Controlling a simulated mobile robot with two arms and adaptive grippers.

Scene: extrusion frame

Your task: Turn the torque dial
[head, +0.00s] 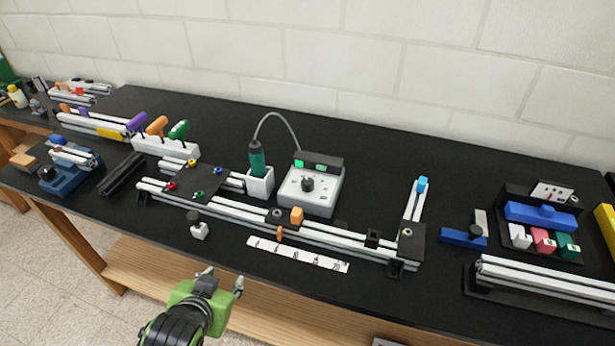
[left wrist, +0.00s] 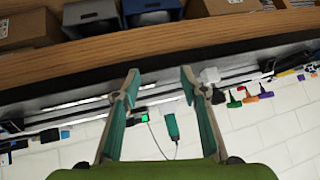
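The torque dial (head: 308,184) is a black knob on the sloped top of a white control box (head: 322,205) with two green displays. The box stands at the middle of the black bench, behind the long rails. A green screwdriver (head: 257,160) stands upright in a white holder left of the box, with a cable arching over. My left gripper (head: 222,278) is open and empty, in front of the bench edge and well apart from the dial. In the left wrist view my open fingers (left wrist: 160,73) show, with the screwdriver (left wrist: 171,126) small beyond them. My right gripper is out of view.
Aluminium rails (head: 340,238) with an orange block (head: 296,216) lie between the bench edge and the control box. A white strip (head: 297,255) lies in front. Coloured-handled tools (head: 157,125) stand at left, blue, white, red and green blocks at right. A wooden shelf (head: 160,280) runs below.

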